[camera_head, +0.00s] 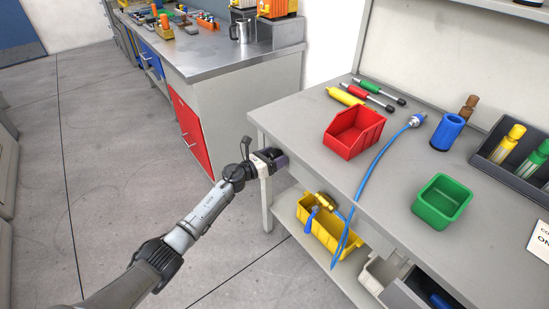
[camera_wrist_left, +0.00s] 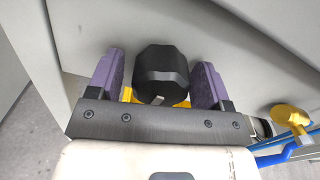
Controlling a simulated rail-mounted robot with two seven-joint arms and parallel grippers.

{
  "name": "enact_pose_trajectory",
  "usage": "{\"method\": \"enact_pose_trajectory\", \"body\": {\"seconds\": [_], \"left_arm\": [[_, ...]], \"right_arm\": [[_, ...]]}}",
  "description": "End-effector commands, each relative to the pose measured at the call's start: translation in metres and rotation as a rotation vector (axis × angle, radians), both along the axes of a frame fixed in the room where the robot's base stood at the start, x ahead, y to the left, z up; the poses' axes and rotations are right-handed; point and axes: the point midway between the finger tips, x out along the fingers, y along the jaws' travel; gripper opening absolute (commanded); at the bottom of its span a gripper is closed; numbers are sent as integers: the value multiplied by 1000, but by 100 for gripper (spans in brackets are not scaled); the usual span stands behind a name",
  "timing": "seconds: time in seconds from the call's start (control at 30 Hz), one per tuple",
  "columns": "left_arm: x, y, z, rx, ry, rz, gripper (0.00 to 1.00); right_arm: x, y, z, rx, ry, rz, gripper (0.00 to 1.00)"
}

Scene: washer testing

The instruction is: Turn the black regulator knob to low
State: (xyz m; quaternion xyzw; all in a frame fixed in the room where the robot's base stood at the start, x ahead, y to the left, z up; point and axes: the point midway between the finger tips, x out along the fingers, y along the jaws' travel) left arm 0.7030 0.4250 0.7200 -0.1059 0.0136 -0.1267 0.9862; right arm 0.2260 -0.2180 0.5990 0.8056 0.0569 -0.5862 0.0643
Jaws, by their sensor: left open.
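The black regulator knob (camera_wrist_left: 161,76) shows in the left wrist view, on the side of the grey workbench. A yellow part shows just behind and below it. My left gripper (camera_wrist_left: 160,82) is open, with one purple finger on each side of the knob and a visible gap to each. In the head view my left gripper (camera_head: 271,162) is at the bench's front left edge, and it hides the knob there. The knob's setting marks are not readable. My right gripper is in neither view.
The workbench top (camera_head: 300,115) holds a red bin (camera_head: 354,131), a green bin (camera_head: 441,201) and a blue hose (camera_head: 376,165) hanging over its front edge. A yellow bin (camera_head: 330,228) is on the lower shelf. A brass fitting (camera_wrist_left: 291,117) shows right of the gripper.

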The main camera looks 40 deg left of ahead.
Motion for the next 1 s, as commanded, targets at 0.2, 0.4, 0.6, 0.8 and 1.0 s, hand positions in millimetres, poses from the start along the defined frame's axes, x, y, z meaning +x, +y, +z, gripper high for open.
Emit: {"method": "enact_pose_trajectory", "body": {"seconds": [0.2, 0.4, 0.6, 0.8, 1.0], "left_arm": [[0, 0, 0, 0, 0, 0, 71], [0, 0, 0, 0, 0, 0, 52], [0, 0, 0, 0, 0, 0, 33], [0, 0, 0, -3, 1, 0, 24], [0, 0, 1, -49, 14, 0, 24]], "right_arm": [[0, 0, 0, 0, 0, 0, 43], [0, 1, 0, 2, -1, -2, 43], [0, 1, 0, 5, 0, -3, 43], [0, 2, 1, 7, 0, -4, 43], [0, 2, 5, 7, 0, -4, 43]]}}
